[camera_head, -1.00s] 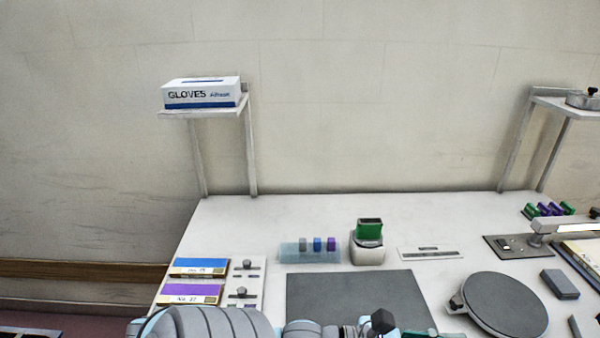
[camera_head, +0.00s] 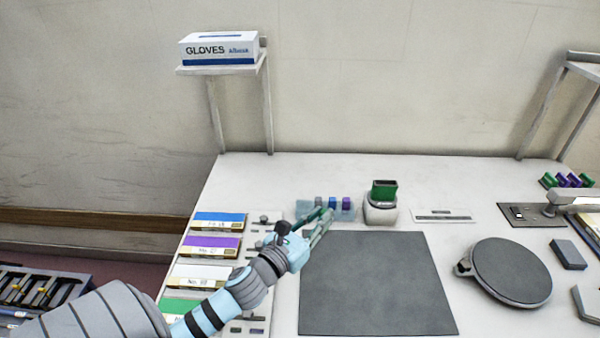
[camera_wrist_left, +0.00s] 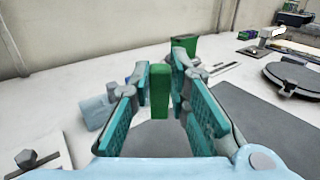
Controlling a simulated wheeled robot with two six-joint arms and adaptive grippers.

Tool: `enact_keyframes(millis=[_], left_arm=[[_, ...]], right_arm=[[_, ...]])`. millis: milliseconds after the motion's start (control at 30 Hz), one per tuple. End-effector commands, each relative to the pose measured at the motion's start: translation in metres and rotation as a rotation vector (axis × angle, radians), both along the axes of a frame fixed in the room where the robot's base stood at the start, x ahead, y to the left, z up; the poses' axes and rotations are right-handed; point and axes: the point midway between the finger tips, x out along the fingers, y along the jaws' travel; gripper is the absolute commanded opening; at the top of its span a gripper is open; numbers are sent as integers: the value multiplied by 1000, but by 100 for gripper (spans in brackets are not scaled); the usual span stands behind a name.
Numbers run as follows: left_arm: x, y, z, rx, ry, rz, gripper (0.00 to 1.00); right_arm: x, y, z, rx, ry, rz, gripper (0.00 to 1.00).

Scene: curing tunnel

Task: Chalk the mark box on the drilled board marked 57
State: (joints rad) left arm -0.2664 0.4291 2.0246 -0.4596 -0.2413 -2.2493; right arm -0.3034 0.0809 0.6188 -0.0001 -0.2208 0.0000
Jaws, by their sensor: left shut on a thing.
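My left gripper (camera_head: 322,222) is shut on a green chalk block (camera_wrist_left: 160,90), upright between the teal finger pads in the left wrist view. In the head view the gripper is over or near the front of a pale blue chalk rack (camera_head: 301,208); I cannot tell if they touch. The rack holds a grey, a blue (camera_head: 332,203) and a purple block (camera_head: 346,203). Labelled cards lie at the left: blue (camera_head: 219,220), purple (camera_head: 212,243), white (camera_head: 202,273) and green (camera_head: 180,307). I cannot make out a board marked 57. My right gripper is not in view.
A dark grey mat (camera_head: 375,290) lies clear mid-table. A white holder (camera_head: 381,211) with a green top stands behind it. A round grey turntable (camera_head: 508,270) and a grey block (camera_head: 568,254) are at right. A glove box (camera_head: 219,50) sits on a shelf.

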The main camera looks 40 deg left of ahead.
Motion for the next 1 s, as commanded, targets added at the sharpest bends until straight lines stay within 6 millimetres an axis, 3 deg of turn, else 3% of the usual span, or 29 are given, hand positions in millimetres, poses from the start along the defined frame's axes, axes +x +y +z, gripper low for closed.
enact_keyframes(millis=[100, 200, 300, 467, 833, 1000], left_arm=[[29, 46, -3, -2, -2, 210, 0], [50, 80, -4, -6, -5, 397, 0], [66, 98, 1, -8, -7, 540, 0], [80, 103, 8, -6, -7, 638, 0], [80, 104, -36, -2, -5, 645, 0], [80, 104, -43, -1, -5, 645, 0]], right_arm=[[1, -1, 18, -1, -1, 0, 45], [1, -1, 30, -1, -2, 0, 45], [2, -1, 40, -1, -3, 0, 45], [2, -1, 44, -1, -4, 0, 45], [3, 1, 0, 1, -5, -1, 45], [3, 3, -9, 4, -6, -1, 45]])
